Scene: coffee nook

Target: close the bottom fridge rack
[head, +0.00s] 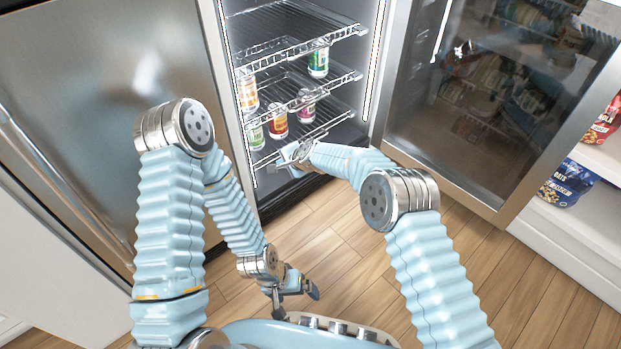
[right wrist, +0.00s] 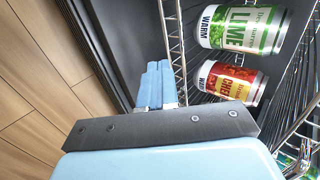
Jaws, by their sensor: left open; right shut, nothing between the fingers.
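The bottom fridge rack (head: 328,127) is a wire shelf with a metal front rail, low in the open fridge. A red can (head: 277,122), a green can (head: 256,135) and a purple can (head: 306,108) stand on it. My right gripper (head: 290,156) is shut and empty at the rack's front. In the right wrist view its blue fingertips (right wrist: 155,84) are close beside the metal rail (right wrist: 178,55); I cannot tell whether they touch. My left gripper (head: 294,292) is open and empty, low over the floor, away from the fridge.
The middle rack (head: 345,77) and top rack (head: 340,34) are above, with an orange can (head: 247,93) and another green can (head: 318,61) on the middle one. The glass door (head: 480,110) stands open at the right. The wooden floor (head: 345,235) in front is clear.

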